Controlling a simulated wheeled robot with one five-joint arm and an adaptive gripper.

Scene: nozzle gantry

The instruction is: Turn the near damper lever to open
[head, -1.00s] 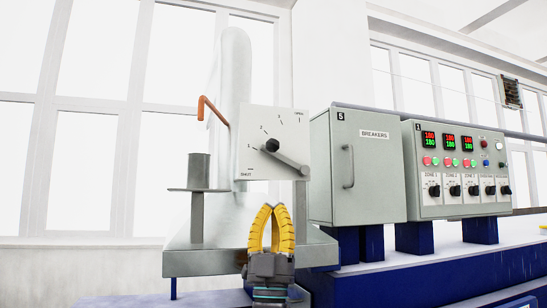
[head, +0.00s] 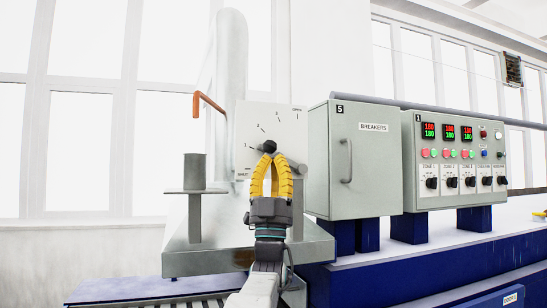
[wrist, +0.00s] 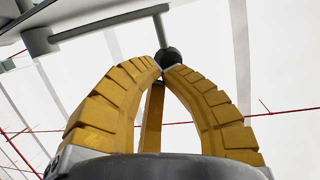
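The damper lever (head: 303,170) is a grey bar on a pale dial plate (head: 249,140). It slopes down and right from a dark hub (head: 269,146), and its middle is partly hidden behind my fingers. The plate reads SHUT at lower left and OPEN at upper right, with numbered marks between. My gripper (head: 270,157) has yellow ribbed fingers. Their tips are drawn together just below the hub in the head view. In the wrist view my fingertips (wrist: 162,66) nearly meet under a dark round part (wrist: 168,56) with grey rods above it. I cannot tell whether they touch.
A grey BREAKERS cabinet (head: 330,165) stands close right of the plate, with a control panel (head: 460,205) beyond it. A small grey cylinder (head: 195,170) stands on a shelf at left, below an orange bent rod (head: 208,103). A grey base (head: 205,262) lies below.

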